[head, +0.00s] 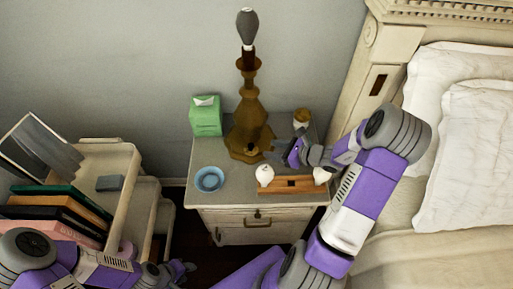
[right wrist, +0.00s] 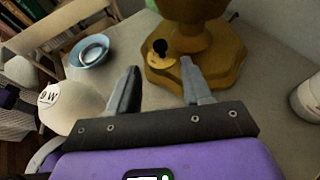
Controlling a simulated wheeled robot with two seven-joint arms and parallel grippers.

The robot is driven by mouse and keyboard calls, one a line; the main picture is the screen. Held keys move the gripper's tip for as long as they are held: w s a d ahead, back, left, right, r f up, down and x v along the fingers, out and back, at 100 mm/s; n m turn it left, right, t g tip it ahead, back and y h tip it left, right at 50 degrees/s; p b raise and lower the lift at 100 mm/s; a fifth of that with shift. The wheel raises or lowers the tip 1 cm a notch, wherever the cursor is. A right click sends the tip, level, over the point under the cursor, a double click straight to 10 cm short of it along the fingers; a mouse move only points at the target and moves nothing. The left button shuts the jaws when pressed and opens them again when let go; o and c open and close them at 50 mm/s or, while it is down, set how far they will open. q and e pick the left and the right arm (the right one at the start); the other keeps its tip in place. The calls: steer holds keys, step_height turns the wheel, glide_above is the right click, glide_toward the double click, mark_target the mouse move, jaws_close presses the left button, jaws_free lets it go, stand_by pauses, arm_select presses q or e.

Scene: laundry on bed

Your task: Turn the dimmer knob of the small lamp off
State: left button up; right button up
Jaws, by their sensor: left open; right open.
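The small lamp (head: 248,125) stands on the nightstand with an amber faceted base and a dark grey bulb (head: 247,27) on top, with no shade. In the right wrist view the lamp's base (right wrist: 195,75) fills the upper middle. My left gripper (head: 183,268) is open, low beside the nightstand, away from the lamp.
A book cart (head: 120,165) stands left, the bed (head: 470,160) right.

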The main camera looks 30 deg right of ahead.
mark_target(253, 146)
steer(key=b+x, duration=0.2)
steer(key=x, duration=0.5)
steer(key=shift+w+a+f, duration=0.15)
steer(key=shift+w+a, duration=0.05)
steer(key=shift+w, duration=0.1)
steer(key=shift+c, duration=0.3)
jaws_close()
